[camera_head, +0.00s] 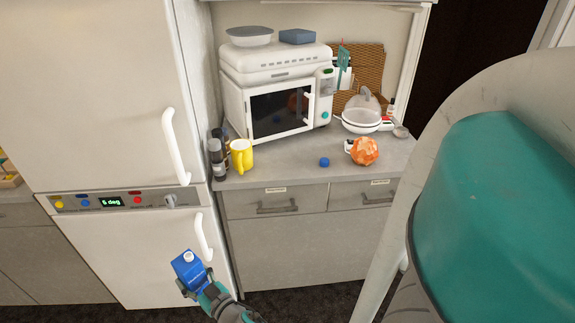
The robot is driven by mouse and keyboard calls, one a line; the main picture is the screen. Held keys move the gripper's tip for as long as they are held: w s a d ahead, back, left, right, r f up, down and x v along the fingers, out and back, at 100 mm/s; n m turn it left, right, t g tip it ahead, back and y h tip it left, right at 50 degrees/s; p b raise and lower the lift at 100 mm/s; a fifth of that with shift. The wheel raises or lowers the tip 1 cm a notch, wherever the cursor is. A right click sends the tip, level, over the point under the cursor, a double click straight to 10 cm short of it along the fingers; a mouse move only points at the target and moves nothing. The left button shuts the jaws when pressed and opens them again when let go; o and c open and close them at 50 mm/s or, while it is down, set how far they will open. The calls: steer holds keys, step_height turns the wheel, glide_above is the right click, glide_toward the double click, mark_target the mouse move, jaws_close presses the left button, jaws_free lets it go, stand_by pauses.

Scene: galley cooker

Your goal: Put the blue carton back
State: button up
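The carton leans a little in the picture. The white fridge has an upper door (95,90) and a lower door (140,255), both shut, each with a white handle. The fridge panel (115,201) between them has coloured knobs and a green display reading "5 deg".
The grey counter (290,178) to the right holds a microwave (235,110), a yellow mug (241,155), dark bottles (217,158), a small blue object (324,162), an orange lump (364,151) and a kettle (362,112). My teal arm covers the right side.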

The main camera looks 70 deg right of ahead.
steer(key=shift+w+a+f+y, duration=0.1)
steer(key=shift+a+f+y, duration=0.2)
steer(key=shift+a+f, duration=0.3)
steer(key=shift+a+f, duration=0.15)
steer(key=shift+f, duration=0.15)
